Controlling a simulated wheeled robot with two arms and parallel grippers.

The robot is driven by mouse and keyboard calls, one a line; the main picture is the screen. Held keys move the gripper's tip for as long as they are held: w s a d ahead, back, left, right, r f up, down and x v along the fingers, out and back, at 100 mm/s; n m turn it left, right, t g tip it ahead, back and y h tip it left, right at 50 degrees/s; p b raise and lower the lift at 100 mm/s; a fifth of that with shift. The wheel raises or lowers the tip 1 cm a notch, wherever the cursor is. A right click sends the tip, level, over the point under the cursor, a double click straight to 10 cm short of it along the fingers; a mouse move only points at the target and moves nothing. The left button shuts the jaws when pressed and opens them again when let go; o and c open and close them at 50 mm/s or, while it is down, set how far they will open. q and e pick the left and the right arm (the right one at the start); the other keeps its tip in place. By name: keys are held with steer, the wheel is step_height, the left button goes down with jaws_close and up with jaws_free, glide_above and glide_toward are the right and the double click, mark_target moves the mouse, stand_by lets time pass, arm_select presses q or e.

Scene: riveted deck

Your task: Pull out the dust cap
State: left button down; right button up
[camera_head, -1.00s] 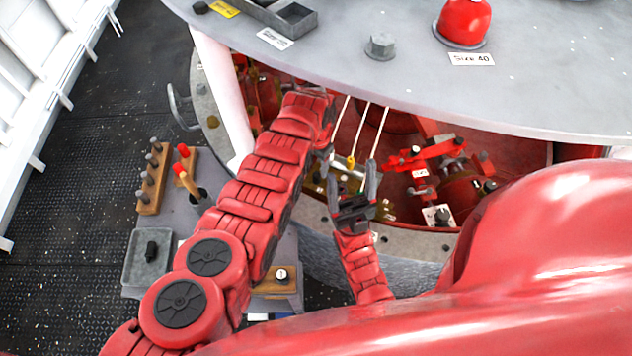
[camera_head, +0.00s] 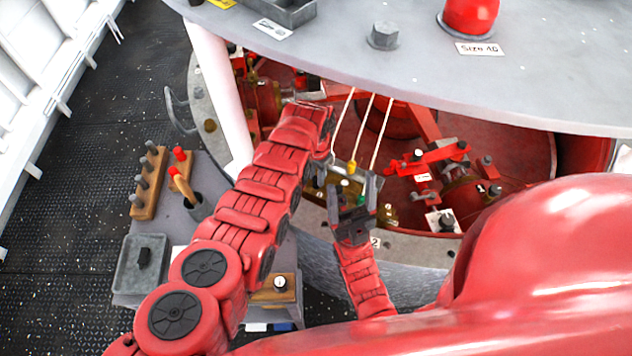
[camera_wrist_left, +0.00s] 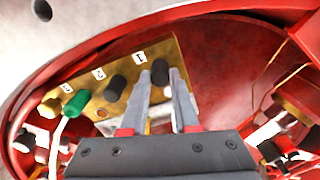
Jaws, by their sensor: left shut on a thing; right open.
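In the left wrist view a brass panel (camera_wrist_left: 178,54) carries a row of fittings with number labels. A black dust cap (camera_wrist_left: 160,74) by the label 1 sits between the fingertips of my left gripper (camera_wrist_left: 162,80), which is shut on it. The cap looks to be still at the panel. A second black cap (camera_wrist_left: 116,86) stands beside it. In the head view my left gripper (camera_head: 322,172) is mostly hidden by its arm. My right gripper (camera_head: 353,186) is open and empty in front of the panel, fingers pointing up.
A grey round deck (camera_head: 510,90) overhangs the work area. Red valve parts (camera_head: 440,157) are at the right. A wooden peg rack (camera_head: 149,182) stands at the left.

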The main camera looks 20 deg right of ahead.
mark_target(316, 178)
arm_select(q)
steer(key=shift+r, duration=0.1)
steer(key=shift+r+p, duration=1.8)
steer(key=shift+r, duration=0.15)
steer(key=shift+r, duration=0.1)
